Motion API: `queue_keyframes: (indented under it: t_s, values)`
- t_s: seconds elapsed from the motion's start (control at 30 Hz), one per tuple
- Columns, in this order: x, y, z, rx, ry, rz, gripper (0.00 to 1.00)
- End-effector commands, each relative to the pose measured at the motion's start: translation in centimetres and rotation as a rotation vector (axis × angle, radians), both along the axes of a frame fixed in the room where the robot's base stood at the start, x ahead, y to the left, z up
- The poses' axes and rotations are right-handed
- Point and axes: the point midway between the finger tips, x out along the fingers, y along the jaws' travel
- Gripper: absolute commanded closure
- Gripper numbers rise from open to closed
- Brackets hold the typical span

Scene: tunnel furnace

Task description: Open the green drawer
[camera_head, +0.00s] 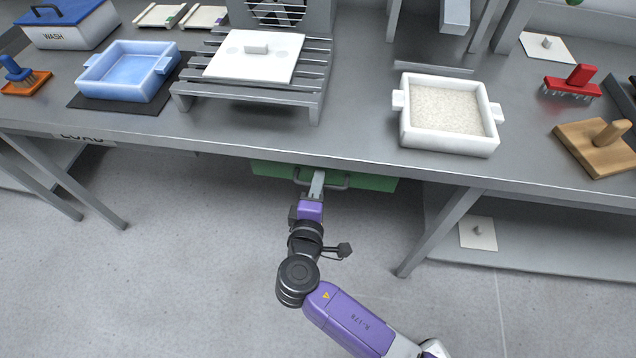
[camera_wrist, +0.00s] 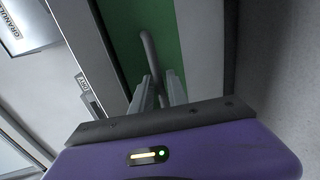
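The green drawer (camera_head: 372,183) sits under the front edge of the workbench, and only its front shows in the head view. A grey bar handle (camera_head: 336,186) runs across that front. My gripper (camera_head: 317,180) reaches up to the handle from the front. In the wrist view the green front (camera_wrist: 180,42) lies ahead, and the curved handle (camera_wrist: 149,48) passes down between my two fingertips (camera_wrist: 159,82). Whether the fingers press on the handle or stand apart from it cannot be made out. How far the drawer stands out is hidden by the bench edge.
The bench (camera_head: 350,145) overhangs the drawer, with a leg (camera_head: 440,232) on the right. On top are a white granule tray (camera_head: 448,115), a slatted rack (camera_head: 255,90), a blue tray (camera_head: 127,72) and brushes. The floor (camera_head: 180,260) in front is clear.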

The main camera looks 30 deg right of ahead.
Motion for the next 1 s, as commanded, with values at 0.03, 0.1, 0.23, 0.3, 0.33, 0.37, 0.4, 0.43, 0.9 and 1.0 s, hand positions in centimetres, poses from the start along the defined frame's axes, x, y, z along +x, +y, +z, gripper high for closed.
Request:
queue_keyframes:
  t_s: [0.03,0.1,0.23,0.3,0.33,0.37,0.4,0.43,0.9,1.0]
  values:
    - [0.02,-0.01,0.0,0.0,0.0,0.0,0.81]
    - [0.01,0.0,-0.01,0.0,0.0,0.0,0.81]
    - [0.0,0.02,-0.01,0.0,0.0,0.0,0.94]
    - [-0.01,0.02,-0.01,0.0,0.0,0.0,1.0]
    - [-0.01,0.02,-0.01,0.0,0.0,0.0,1.0]
    - [-0.01,0.02,-0.01,0.0,0.0,0.0,1.0]
    - [-0.02,0.03,-0.01,0.0,0.0,0.0,1.0]
    - [-0.02,0.03,-0.01,0.0,0.0,0.0,1.0]
    - [-0.03,0.04,-0.03,0.001,0.001,0.001,1.0]
    - [-0.03,0.05,-0.03,0.001,0.001,0.001,1.0]
